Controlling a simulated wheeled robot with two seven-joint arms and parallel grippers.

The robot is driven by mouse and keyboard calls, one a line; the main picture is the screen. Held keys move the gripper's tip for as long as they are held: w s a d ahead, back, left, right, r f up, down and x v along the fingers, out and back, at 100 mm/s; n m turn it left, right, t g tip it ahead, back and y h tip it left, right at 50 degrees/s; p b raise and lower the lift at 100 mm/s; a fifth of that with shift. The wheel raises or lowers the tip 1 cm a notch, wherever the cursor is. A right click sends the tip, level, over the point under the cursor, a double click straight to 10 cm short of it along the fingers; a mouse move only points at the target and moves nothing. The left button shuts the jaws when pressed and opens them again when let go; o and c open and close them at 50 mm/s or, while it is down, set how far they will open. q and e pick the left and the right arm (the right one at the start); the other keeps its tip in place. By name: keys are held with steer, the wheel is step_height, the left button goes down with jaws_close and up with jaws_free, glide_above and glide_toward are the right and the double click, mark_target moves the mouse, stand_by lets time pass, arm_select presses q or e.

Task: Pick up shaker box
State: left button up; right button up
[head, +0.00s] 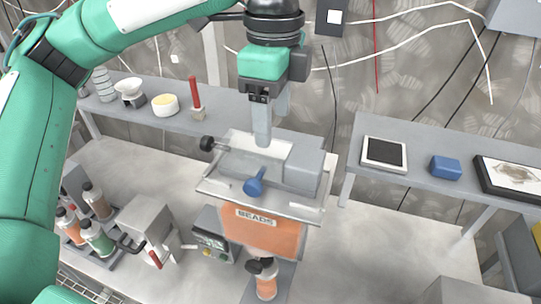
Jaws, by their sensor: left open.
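A grey box-shaped unit (304,168), which I take to be the shaker box, sits in the middle of the head view on a metal tray (225,192). It has a black knob on its left and a blue handle (254,186) at its front. Below the tray is an orange bin (262,236) labelled BEADS. My left gripper (265,142) points down over the unit's pale top, open, with its fingers around the upper rear edge. I cannot tell whether the fingers touch it. The gripper hides part of the back. My right gripper is not in view.
A back shelf holds a white scale (130,92), a yellow-topped dish (165,105) and a red-handled tool (196,97). The right table holds a tablet (385,153), a blue block (446,167) and a black tray (492,185). Bottles (97,236) and a grey machine (148,228) stand lower left.

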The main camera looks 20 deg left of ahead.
mark_target(270, 149)
arm_select(q)
step_height(270, 149, down, 2)
steer(key=shift+a+p, duration=0.1)
steer(key=shift+p, duration=0.35)
steer(key=f, duration=0.1)
steer(key=f+p, duration=0.1)
steer(key=f, duration=0.1)
steer(key=shift+a+f, duration=0.2)
steer(key=shift+f, duration=0.35)
steer(key=shift+d, duration=0.1)
steer(key=c, duration=0.9)
steer(key=shift+c, duration=1.4)
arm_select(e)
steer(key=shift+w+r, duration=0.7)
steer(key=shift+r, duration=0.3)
arm_select(q)
steer(key=shift+r, duration=0.15)
